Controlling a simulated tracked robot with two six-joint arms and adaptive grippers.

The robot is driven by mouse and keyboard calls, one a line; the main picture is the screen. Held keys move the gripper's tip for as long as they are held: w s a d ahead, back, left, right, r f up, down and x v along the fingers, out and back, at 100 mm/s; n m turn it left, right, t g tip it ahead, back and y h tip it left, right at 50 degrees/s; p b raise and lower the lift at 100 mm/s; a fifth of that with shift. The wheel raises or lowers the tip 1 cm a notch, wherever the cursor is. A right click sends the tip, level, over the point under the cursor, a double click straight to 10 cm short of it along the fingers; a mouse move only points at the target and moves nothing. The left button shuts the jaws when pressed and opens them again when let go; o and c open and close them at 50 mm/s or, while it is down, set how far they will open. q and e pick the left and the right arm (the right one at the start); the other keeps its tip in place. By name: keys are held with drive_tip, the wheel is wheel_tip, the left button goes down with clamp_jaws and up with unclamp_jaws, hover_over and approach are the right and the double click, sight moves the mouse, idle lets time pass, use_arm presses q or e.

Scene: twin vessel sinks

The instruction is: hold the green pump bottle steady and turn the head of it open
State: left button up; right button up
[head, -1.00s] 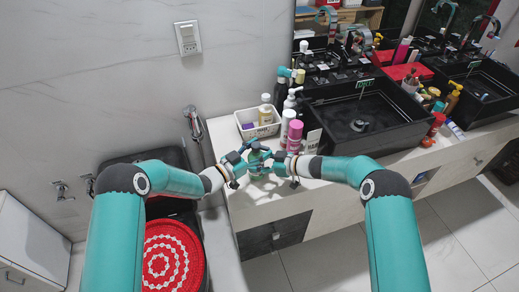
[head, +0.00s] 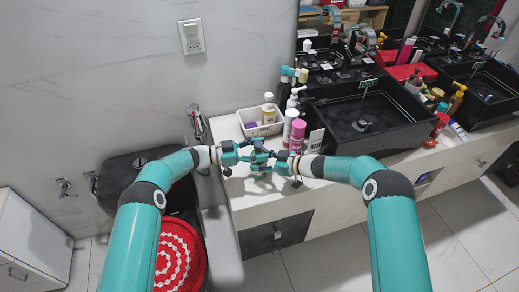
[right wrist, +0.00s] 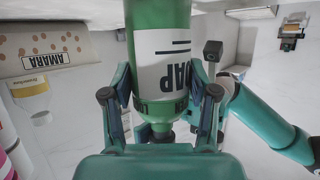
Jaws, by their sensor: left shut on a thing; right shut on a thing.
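The green pump bottle (head: 260,171) stands near the front edge of the counter, largely hidden by the grippers in the head view. The right wrist view shows its green body (right wrist: 157,18) with a white label close up. My left gripper (head: 248,155) comes in from the left and is shut on the bottle's upper part. My right gripper (head: 274,158) reaches in from the right and is shut on the bottle; in its wrist view its fingers (right wrist: 160,95) lie on both sides of the bottle. The pump head is hard to make out.
A white basket (head: 262,131) with small bottles stands behind the bottle. A pink bottle (head: 298,137) and a white bottle (head: 289,124) stand close behind the right gripper. A black sink (head: 365,118) is to the right. The counter's front edge is close.

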use_arm(q)
drive_tip(key=shift+w+a, duration=0.1)
drive_tip(key=o, duration=0.9)
drive_tip(key=shift+c, duration=0.2)
drive_tip(key=s+a, duration=0.2)
drive_tip(key=a, duration=0.9)
drive_tip(key=shift+s+a, duration=0.2)
drive_tip(key=shift+a, duration=0.2)
